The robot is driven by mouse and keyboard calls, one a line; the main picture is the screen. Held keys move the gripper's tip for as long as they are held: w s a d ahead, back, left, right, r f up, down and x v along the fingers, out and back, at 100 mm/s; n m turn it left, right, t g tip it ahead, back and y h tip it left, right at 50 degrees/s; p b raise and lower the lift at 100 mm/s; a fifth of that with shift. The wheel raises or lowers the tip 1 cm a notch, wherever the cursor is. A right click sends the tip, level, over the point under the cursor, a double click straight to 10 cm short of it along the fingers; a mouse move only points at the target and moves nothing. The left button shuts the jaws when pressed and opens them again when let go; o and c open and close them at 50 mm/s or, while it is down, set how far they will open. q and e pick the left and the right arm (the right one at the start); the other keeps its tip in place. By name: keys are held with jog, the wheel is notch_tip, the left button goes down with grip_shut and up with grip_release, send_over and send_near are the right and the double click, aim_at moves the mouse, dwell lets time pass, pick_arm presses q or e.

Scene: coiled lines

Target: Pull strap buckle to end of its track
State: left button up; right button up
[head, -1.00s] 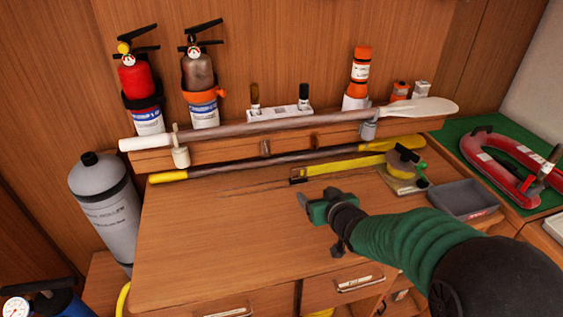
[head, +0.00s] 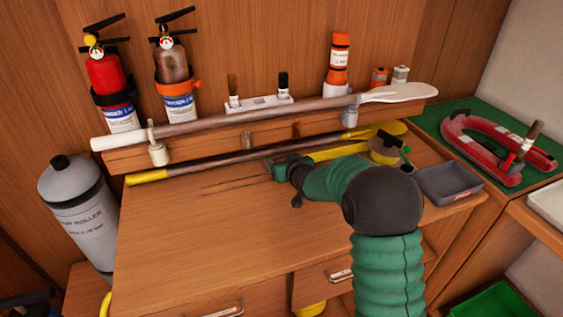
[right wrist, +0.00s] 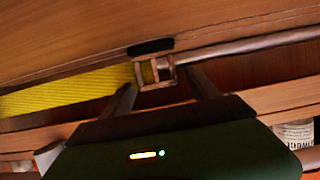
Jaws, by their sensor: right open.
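The yellow strap (head: 335,153) runs left from a round reel (head: 384,152) at the back right of the bench. In the right wrist view the strap (right wrist: 65,92) comes from the left to a small metal frame buckle (right wrist: 157,72) with a dark piece at its edge. My right gripper (head: 268,162) is at the strap's left end and hides the buckle in the head view. In the right wrist view its two fingers (right wrist: 163,92) are apart, one on each side of the buckle; contact cannot be told. Thin dark track lines (head: 225,184) run left along the bench top. My left gripper is not in view.
A dark-shafted paddle (head: 215,162) lies behind the track, and a pale paddle (head: 245,112) rests on hooks above it. A grey tray (head: 448,182) stands right of the reel. The front bench top (head: 190,240) is clear.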

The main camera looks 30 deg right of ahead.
jog(key=shift+w+d+f, duration=0.15)
jog(key=shift+w+f, duration=0.05)
jog(key=shift+w, duration=0.1)
jog(key=shift+s, duration=0.1)
jog(key=shift+c, duration=0.5)
grip_shut()
